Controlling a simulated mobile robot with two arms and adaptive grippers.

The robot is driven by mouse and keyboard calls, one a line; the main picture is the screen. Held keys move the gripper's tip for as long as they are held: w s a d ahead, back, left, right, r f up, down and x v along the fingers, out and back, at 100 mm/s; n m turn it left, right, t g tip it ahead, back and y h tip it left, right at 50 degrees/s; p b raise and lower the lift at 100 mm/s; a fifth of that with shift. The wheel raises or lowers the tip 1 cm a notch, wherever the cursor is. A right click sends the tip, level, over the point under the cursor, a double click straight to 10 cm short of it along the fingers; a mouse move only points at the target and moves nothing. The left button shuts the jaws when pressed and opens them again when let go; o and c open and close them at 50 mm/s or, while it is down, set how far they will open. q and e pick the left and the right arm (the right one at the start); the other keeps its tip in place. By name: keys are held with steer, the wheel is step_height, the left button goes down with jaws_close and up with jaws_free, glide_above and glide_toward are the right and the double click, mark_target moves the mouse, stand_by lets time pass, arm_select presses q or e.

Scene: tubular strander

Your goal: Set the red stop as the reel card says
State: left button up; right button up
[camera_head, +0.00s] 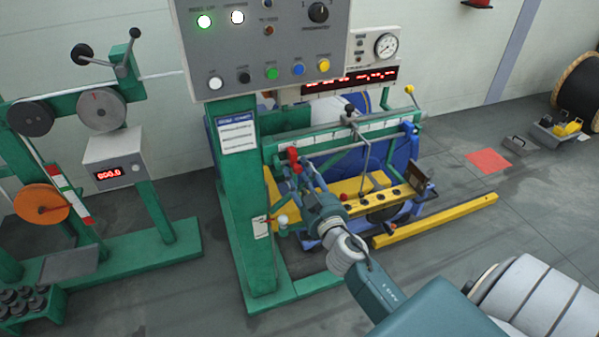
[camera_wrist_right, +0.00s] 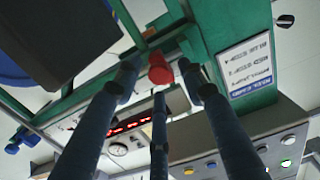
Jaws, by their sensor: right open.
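The red stop (camera_head: 293,156) sits at the left end of the green rail (camera_head: 345,134) with its pale scale strip. In the right wrist view the red stop (camera_wrist_right: 159,70) shows between the spread fingertips. My right gripper (camera_head: 303,176) is open, with its fingers close to the stop; I cannot tell whether they touch it. The fingers also show in the right wrist view (camera_wrist_right: 160,84). A white card with a blue header (camera_head: 238,134) is on the green post; its text is too small to read. My left gripper is not in view.
A grey control panel (camera_head: 262,45) overhangs the post. A black-knobbed lever (camera_head: 350,115) stands along the rail, right of the stop. A yellow floor bar (camera_head: 436,221) lies at the right. Open floor with a red patch (camera_head: 488,161) lies beyond.

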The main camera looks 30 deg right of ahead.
steer(key=shift+c, duration=1.3)
jaws_close()
steer(key=shift+s+d, duration=0.1)
steer(key=shift+d, duration=0.25)
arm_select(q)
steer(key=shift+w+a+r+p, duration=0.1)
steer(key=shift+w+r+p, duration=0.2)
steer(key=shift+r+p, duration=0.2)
arm_select(e)
steer(key=s+d, duration=0.2)
steer(key=d, duration=0.9)
steer(key=shift+s+r, duration=0.25)
steer(key=shift+s, duration=0.05)
